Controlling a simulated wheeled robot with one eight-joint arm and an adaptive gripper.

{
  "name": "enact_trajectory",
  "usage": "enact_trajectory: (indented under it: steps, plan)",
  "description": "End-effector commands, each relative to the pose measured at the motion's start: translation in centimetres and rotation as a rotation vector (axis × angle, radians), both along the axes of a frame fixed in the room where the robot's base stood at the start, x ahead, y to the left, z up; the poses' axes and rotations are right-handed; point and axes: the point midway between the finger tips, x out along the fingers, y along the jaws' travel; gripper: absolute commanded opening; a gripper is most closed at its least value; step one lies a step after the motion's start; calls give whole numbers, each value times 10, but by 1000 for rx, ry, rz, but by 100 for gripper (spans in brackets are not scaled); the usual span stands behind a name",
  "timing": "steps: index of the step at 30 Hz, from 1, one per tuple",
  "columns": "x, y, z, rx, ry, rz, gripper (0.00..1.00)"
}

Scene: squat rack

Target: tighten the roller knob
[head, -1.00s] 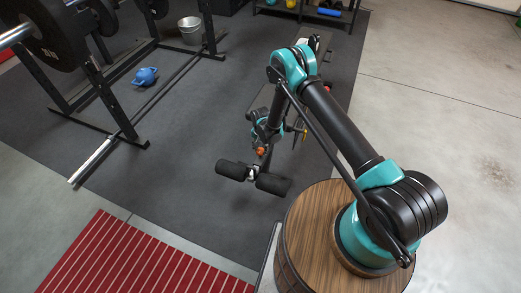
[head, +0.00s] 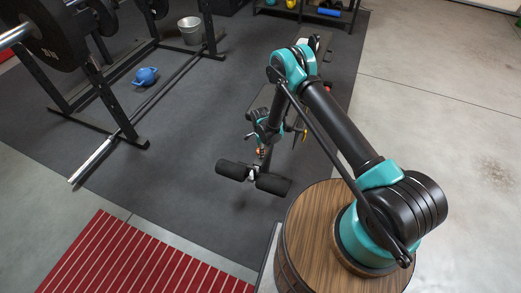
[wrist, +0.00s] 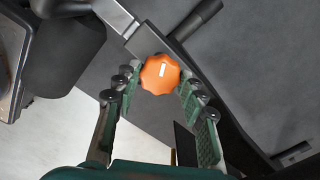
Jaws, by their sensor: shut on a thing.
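The roller knob (wrist: 160,72) is orange with a lobed rim and a white mark on its face. It sits on a metal bar of the bench in the wrist view. My gripper (wrist: 160,86) has one finger on each side of the knob and is shut on it. In the head view the knob (head: 261,152) is a small orange spot, partly covered by my gripper (head: 262,146). The black foam rollers (head: 272,184) are just below it in the head view. One roller (wrist: 66,48) fills the left of the wrist view.
The bench (head: 262,98) runs back under my arm. A squat rack (head: 125,130) with a loaded bar, a blue kettlebell-like object (head: 146,76) and a metal bucket (head: 190,30) are at left. A wooden barrel (head: 305,235) is under my arm. The mat left of the rollers is clear.

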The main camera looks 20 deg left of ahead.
Motion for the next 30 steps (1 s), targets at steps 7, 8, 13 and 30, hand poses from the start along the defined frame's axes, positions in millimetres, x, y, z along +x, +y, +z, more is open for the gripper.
enact_trajectory:
  steps: [7, 8, 13, 30]
  plan:
    - [0, 0, 0, 0, 0, -225, 12]
    - [0, 0, 0, 0, 0, -251, 12]
    - [0, 0, 0, 0, 0, -380, 12]
    - [0, 0, 0, 0, 0, -578, 12]
